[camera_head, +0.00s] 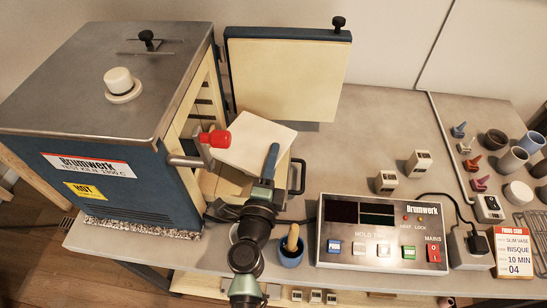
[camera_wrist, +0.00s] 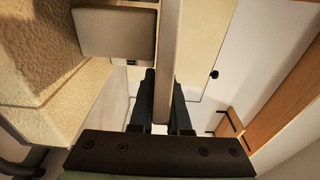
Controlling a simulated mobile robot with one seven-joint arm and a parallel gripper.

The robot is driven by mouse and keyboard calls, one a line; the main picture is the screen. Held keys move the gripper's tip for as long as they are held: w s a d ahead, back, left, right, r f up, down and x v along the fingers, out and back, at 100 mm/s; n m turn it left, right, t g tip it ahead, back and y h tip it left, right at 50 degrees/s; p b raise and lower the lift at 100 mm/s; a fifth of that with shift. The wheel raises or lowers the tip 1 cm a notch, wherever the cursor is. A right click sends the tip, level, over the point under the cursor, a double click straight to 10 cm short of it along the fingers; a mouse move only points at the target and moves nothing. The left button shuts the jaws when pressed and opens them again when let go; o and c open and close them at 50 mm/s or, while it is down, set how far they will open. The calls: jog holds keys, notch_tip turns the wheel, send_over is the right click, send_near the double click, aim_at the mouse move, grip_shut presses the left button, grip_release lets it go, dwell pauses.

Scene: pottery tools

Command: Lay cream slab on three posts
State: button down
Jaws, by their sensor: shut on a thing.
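The cream slab (camera_head: 255,143) is a flat, pale plate, held tilted in front of the open kiln (camera_head: 180,150) in the head view. My gripper (camera_head: 270,163) is shut on its right edge. In the wrist view the slab (camera_wrist: 168,45) shows edge-on as a long strip between the two dark fingers of my gripper (camera_wrist: 164,90). The slab appears clear of the kiln wall, which shows as rough, cream brick (camera_wrist: 60,60) on the left. I cannot make out the three posts; the kiln floor is mostly hidden.
The kiln door (camera_head: 285,75) stands open behind the slab. A red-knobbed handle (camera_head: 214,139) juts out near the slab's left edge. A control box (camera_head: 380,232), a blue cup (camera_head: 291,250) and small pale blocks (camera_head: 387,182) stand on the grey table (camera_head: 375,125).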

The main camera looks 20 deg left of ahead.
jog(key=c, duration=1.3)
grip_release()
jog(key=shift+f, duration=0.2)
jog(key=o, duration=0.4)
jog(key=shift+r, duration=0.2)
jog(key=s, duration=0.4)
jog(key=s+d+b, duration=0.1)
jog(key=s, duration=0.3)
jog(key=s+d+b, duration=0.1)
jog(key=s, duration=0.3)
jog(key=shift+d, duration=0.15)
jog(key=shift+w, duration=0.1)
